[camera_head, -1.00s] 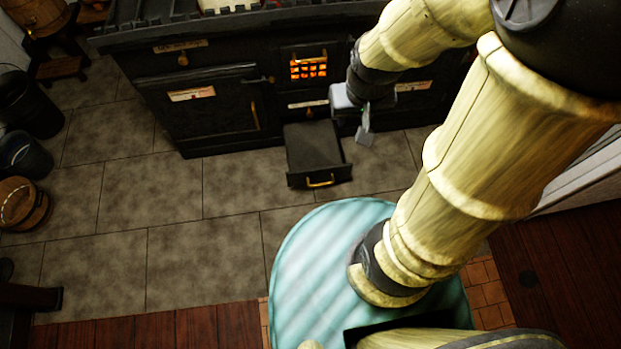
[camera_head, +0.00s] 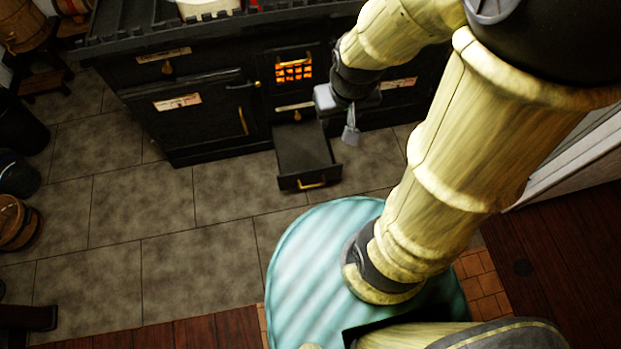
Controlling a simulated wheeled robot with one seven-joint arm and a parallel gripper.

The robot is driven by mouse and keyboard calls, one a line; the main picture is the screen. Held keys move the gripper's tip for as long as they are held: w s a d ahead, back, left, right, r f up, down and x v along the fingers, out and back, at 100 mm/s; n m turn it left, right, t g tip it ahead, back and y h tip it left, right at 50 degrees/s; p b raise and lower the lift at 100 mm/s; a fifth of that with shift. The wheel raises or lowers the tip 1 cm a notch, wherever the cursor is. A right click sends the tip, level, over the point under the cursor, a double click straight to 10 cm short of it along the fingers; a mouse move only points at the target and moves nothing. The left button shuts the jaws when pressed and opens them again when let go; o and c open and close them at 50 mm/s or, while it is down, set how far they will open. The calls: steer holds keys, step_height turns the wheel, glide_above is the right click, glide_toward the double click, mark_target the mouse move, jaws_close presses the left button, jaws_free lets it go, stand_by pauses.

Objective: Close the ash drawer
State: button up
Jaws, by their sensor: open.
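The ash drawer (camera_head: 304,150) is black and stands pulled out from the bottom of the black stove, below the glowing fire grate (camera_head: 294,71). Its front carries a brass handle (camera_head: 312,184) and faces toward me. My gripper (camera_head: 350,134) is open and empty, pointing down, just right of the drawer in the picture. It appears apart from the drawer, and one finger hides most of the other. Its exact height over the floor is hard to tell.
The black stove (camera_head: 205,122) spans the back, with a closed oven door left of the drawer. Buckets (camera_head: 18,222) stand at the far left. The tiled floor (camera_head: 140,205) in front of the stove is clear. A pale wall edge (camera_head: 570,160) is at right.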

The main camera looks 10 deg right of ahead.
steer(key=shift+w+f, duration=0.1)
steer(key=shift+f, duration=0.25)
steer(key=c, duration=0.3)
steer(key=f+b, duration=0.2)
steer(key=w+d+f+b, duration=0.1)
steer(key=shift+f+n, duration=0.25)
steer(key=shift+n, duration=0.15)
jaws_close()
steer(key=w+d+f+n+t+b, duration=0.1)
steer(key=w+d+f+n+b, duration=0.2)
steer(key=f+b, duration=0.7)
steer(key=w+d+f+n+t+b, duration=0.15)
steer(key=w+f+b, duration=0.25)
steer(key=f+b, duration=0.5)
steer(key=w+d+f+n+b, duration=0.1)
steer(key=w+f+n+b, duration=0.45)
steer(key=f, duration=0.75)
step_height(320, 180, down, 32)
steer(key=w+n+y+b, duration=0.1)
steer(key=n+y+b, duration=0.3)
steer(key=b, duration=2)
steer(key=shift+w+a+f+n+t+y+b, duration=0.15)
steer(key=shift+w+a+n+t+y+b, duration=0.2)
steer(key=shift+n, duration=0.65)
